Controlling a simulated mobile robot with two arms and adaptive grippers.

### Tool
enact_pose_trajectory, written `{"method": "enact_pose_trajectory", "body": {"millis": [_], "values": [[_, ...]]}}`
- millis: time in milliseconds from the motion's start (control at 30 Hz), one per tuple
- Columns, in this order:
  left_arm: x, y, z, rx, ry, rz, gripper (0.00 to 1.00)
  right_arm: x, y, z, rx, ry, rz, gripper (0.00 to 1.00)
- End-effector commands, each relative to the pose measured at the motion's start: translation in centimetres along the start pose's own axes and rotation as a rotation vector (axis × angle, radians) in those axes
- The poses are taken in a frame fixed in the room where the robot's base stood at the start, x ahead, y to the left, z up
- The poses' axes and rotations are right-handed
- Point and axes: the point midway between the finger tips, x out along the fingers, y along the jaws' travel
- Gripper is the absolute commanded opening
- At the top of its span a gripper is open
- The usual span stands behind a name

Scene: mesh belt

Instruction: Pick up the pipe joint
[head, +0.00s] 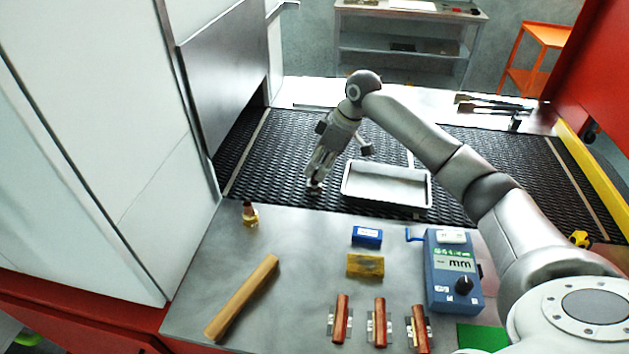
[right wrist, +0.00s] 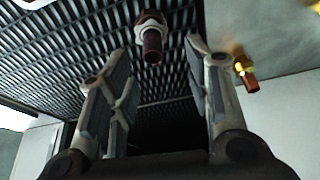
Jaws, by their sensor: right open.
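A pipe joint (right wrist: 151,40) with a pale hex nut and a dark red end is on the black mesh belt (head: 270,160). In the right wrist view it shows beyond and between my fingertips, with a gap on both sides. In the head view the pipe joint (head: 316,186) is small and partly hidden below my right gripper (head: 315,178). The right gripper is open, points down and holds nothing. A second, brass fitting with a red end (head: 249,214) stands on the metal table; it also shows in the right wrist view (right wrist: 245,73). My left gripper is not in view.
A grey tray (head: 386,203) lies on the belt right of the gripper. The metal table (head: 300,235) carries a wooden bar (head: 242,298), a blue box (head: 367,236), a yellow block (head: 365,265), several red rods and a blue meter (head: 453,290). A metal panel (head: 225,75) rises at left.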

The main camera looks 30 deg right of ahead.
Motion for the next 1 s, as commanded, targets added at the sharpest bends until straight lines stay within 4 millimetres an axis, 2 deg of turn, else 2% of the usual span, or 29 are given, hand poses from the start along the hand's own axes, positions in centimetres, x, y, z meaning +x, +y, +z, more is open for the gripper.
{"method": "enact_pose_trajectory", "body": {"millis": [133,400,700,1000], "values": [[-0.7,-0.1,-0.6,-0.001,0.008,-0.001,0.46,1.0,0.1,0.1,0.003,-0.001,-0.001,0.46],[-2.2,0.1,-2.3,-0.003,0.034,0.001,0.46,4.8,0.5,0.4,0.001,0.0,-0.001,0.46],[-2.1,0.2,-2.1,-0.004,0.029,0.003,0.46,5.4,0.5,0.5,0.0,0.001,0.002,0.46],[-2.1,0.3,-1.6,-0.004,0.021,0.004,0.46,5.4,0.5,0.5,0.0,0.001,0.002,0.07]]}}
